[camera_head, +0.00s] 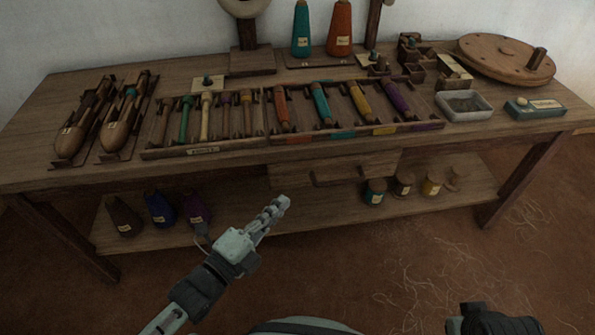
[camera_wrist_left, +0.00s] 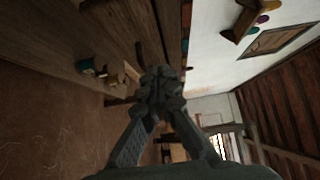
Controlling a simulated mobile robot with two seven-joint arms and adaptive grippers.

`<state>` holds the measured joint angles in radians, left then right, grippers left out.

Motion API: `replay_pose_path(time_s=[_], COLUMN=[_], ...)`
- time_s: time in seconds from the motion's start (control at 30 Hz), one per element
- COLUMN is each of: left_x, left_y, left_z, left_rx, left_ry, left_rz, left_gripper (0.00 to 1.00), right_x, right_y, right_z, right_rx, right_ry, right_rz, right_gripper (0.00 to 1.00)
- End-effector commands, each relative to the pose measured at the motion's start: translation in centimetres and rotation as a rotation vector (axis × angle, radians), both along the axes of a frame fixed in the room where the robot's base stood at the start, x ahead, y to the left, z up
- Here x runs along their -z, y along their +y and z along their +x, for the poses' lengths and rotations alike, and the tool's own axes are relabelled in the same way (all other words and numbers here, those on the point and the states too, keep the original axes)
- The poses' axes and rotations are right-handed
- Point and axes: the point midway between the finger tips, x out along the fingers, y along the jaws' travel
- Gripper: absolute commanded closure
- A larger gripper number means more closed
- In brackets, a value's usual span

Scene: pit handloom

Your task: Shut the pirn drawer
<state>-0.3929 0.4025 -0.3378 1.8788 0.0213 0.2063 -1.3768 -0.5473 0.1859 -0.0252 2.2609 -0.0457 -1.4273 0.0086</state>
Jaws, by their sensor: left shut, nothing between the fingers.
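The pirn drawer (camera_head: 290,178) is a brown wooden box under the front edge of the table, right of the middle. A wooden bar (camera_head: 350,170) runs across its front as a handle. The drawer appears to stick out from under the tabletop, but how far is hard to tell. My left gripper (camera_head: 281,203) is shut and empty, just below and in front of the drawer's left end in the head view, apparently apart from it. Its shut fingers also show in the left wrist view (camera_wrist_left: 158,78). My right gripper's fingers are out of view; only a dark arm part shows at bottom right.
The wooden table (camera_head: 75,100) carries shuttles (camera_head: 80,130), a pirn tray (camera_head: 204,150), a metal tin (camera_head: 465,105) and a round wooden disc (camera_head: 505,58). The lower shelf (camera_head: 270,222) holds cones (camera_head: 160,208) at left and spools (camera_head: 375,191) at right.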

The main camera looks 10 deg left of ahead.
Motion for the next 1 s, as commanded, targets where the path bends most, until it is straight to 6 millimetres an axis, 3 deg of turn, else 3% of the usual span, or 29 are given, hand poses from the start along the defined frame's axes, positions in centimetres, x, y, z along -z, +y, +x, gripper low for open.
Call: replay_pose_path(time_s=[0.3,0.5,1.0], left_x=[-0.2,0.0,0.0], left_y=[-3.2,-2.2,-1.8], left_z=[6.3,8.9,9.8], left_rx=[0.000,0.000,0.000], left_ry=[-0.003,-0.001,0.000], left_rz=[-0.003,0.002,-0.001], left_gripper=[1.00,1.00,1.00], right_x=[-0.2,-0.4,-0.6], right_y=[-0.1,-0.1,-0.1], right_z=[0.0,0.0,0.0], right_rx=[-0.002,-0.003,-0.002], right_ry=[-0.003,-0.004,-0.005], right_rz=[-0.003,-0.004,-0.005], right_gripper=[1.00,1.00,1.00])
